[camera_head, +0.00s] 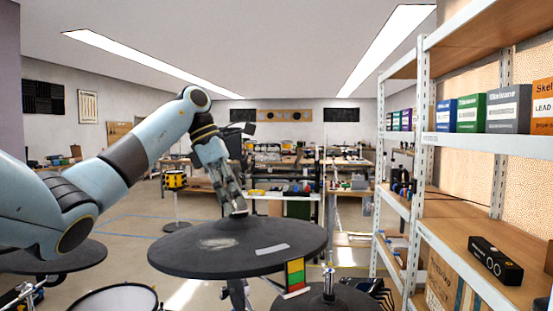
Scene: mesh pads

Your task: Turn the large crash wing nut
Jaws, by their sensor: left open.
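The large crash pad (290,240) is a wide, dark round disc on a stand in the middle of the view. My left arm comes in from the left and reaches over it. My left gripper (238,212) is open and points down at the middle of the far part of the pad, with its fingertips close above the surface. The wing nut cannot be made out; the fingertips cover the spot at the pad's centre where they meet it.
A smaller dark pad (345,301) with an upright rod stands at the lower right, beside a coloured block (295,274). A drum with a pale head (118,301) is at the lower left. A shelf rack (424,150) fills the right side.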

